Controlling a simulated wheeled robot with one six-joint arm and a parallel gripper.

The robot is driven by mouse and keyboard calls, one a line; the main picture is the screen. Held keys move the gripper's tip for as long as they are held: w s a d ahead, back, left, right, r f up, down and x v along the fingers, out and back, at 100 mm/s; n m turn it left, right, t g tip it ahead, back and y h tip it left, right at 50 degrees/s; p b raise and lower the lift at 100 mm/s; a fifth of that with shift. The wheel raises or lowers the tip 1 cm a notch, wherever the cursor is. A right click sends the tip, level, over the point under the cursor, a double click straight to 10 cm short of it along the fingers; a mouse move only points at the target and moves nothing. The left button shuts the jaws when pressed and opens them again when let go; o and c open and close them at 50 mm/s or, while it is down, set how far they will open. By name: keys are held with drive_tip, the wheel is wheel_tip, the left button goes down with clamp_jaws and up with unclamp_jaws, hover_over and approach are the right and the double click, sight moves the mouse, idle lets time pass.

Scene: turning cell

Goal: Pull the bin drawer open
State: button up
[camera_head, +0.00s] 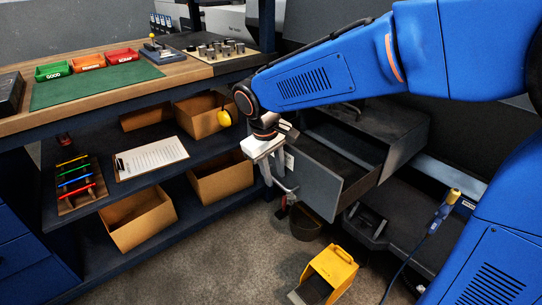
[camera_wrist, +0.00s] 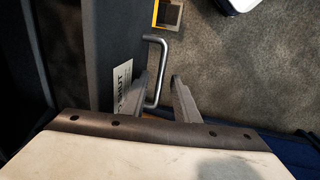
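The grey bin drawer (camera_head: 315,180) is partly out of its dark housing (camera_head: 400,130), and its inside shows from above in the head view. A bent metal bar handle (camera_wrist: 162,60) stands out from the drawer front (camera_wrist: 97,45) in the wrist view. My gripper (camera_head: 274,180) is at the drawer front in the head view. In the wrist view its two fingers (camera_wrist: 159,77) are apart, one on each side of the handle bar, with a visible gap. I cannot tell whether either finger touches the bar.
A yellow bin (camera_head: 331,270) and a dark round bucket (camera_head: 305,223) stand on the floor near the drawer. A blue shelf bench (camera_head: 85,235) with cardboard boxes (camera_head: 222,182) and a clipboard (camera_head: 150,158) is at left. Open floor (camera_head: 225,260) lies between.

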wheel_tip(320, 180, up, 17)
drive_tip(key=s+a, duration=0.2)
drive_tip(key=shift+a+f, duration=0.15)
drive_tip(key=shift+a, duration=0.1)
idle(0.3)
